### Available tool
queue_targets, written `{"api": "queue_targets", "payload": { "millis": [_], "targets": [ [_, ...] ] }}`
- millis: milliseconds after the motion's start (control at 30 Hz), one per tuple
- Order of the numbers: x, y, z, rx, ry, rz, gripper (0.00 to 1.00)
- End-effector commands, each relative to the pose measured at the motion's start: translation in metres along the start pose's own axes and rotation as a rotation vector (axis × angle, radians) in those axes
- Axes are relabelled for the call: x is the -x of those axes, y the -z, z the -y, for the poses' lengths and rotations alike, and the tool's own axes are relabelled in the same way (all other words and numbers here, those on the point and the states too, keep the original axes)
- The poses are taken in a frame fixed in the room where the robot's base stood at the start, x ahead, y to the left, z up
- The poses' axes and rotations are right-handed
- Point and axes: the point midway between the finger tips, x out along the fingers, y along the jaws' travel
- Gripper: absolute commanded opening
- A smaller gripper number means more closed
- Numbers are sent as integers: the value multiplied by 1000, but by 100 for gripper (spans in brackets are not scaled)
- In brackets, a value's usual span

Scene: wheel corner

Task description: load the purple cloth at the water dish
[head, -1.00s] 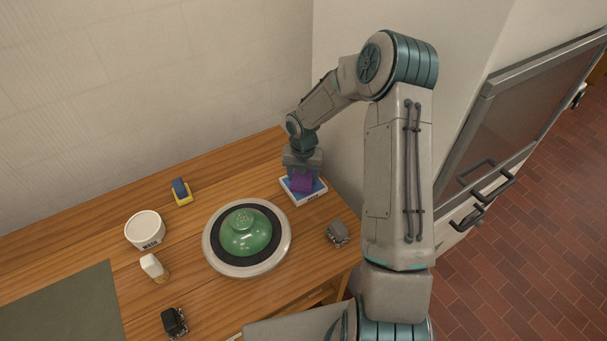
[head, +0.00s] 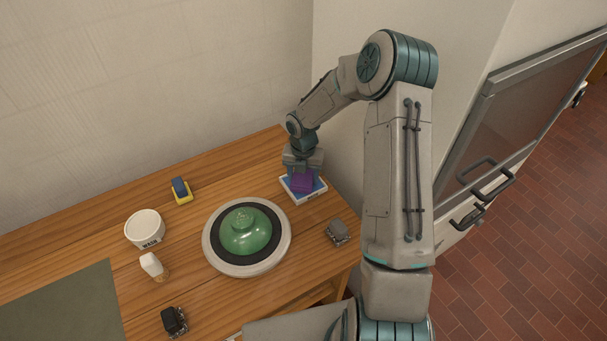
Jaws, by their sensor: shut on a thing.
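The purple cloth (head: 302,183) is in my gripper (head: 302,174), low over a small white-rimmed blue tray (head: 308,197) at the back right of the table. My gripper is shut on the cloth; its fingertips are partly hidden by it. I cannot tell whether the cloth touches the tray's inside. A round white dish (head: 145,231) with dark lettering, which seems to read WASH, stands at the left of the table, well apart from my gripper.
A grey and black wheel (head: 222,263) bearing a green domed piece (head: 244,232) lies between dish and tray. Around it are a blue-yellow block (head: 182,191), a white-topped brush (head: 153,267), a black block (head: 174,321) and a grey block (head: 337,233). A green mat (head: 70,306) lies front left.

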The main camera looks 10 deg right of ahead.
Motion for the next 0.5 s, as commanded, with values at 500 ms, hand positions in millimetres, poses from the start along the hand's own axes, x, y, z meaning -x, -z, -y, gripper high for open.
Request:
{"api": "queue_targets", "payload": {
  "millis": [500],
  "targets": [
    [-7,0,0,0,0,0,40]
  ]
}}
